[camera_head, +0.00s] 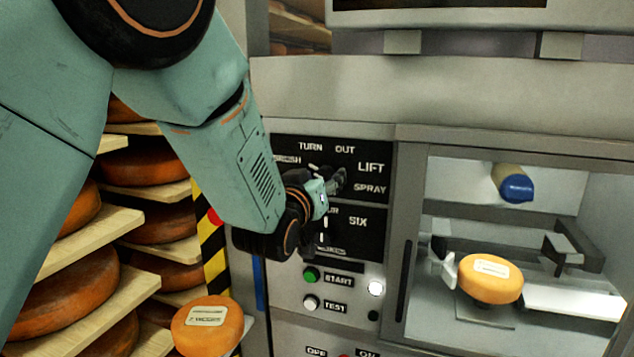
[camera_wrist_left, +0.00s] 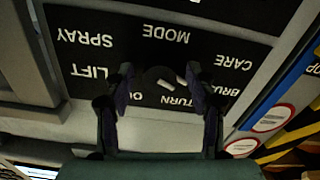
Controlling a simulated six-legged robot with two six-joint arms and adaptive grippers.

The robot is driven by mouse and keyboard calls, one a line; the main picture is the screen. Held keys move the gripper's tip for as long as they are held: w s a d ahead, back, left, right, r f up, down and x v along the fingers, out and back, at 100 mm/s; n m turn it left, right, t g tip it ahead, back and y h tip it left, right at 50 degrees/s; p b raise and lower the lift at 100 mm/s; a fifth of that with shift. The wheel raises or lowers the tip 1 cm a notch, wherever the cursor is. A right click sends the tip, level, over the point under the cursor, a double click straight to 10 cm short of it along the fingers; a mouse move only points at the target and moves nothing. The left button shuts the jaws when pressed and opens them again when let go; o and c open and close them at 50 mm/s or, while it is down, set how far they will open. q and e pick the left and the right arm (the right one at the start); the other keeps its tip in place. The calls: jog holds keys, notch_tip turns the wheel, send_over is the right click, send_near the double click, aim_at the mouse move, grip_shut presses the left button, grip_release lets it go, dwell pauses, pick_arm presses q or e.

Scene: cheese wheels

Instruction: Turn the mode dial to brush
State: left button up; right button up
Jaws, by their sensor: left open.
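The mode dial (camera_wrist_left: 158,78) is a dark knob on a black panel (camera_wrist_left: 95,22) lettered MODE, CARE, BRUSH, TURN, OUT, LIFT and SPRAY, upside down in the left wrist view. A pale mark shows on the dial's TURN side; its exact setting is hard to tell. The BRUSH label (camera_wrist_left: 222,91) is partly covered by a finger. My left gripper (camera_wrist_left: 160,82) is open, one finger on each side of the dial; I cannot tell whether they touch it. In the head view my left gripper (camera_head: 330,184) hides the dial in front of the panel (camera_head: 372,150).
Below are a second dial panel (camera_head: 372,240), a green START button (camera_head: 310,274) and a white TEST button (camera_head: 310,303). A windowed chamber at right holds a cheese wheel (camera_head: 490,278). Shelves of cheese wheels (camera_head: 150,157) stand close at left, beside a striped post (camera_head: 213,247).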

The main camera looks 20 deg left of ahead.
pick_arm(q)
jog(key=s, duration=1.2)
jog(key=shift+a, duration=0.2)
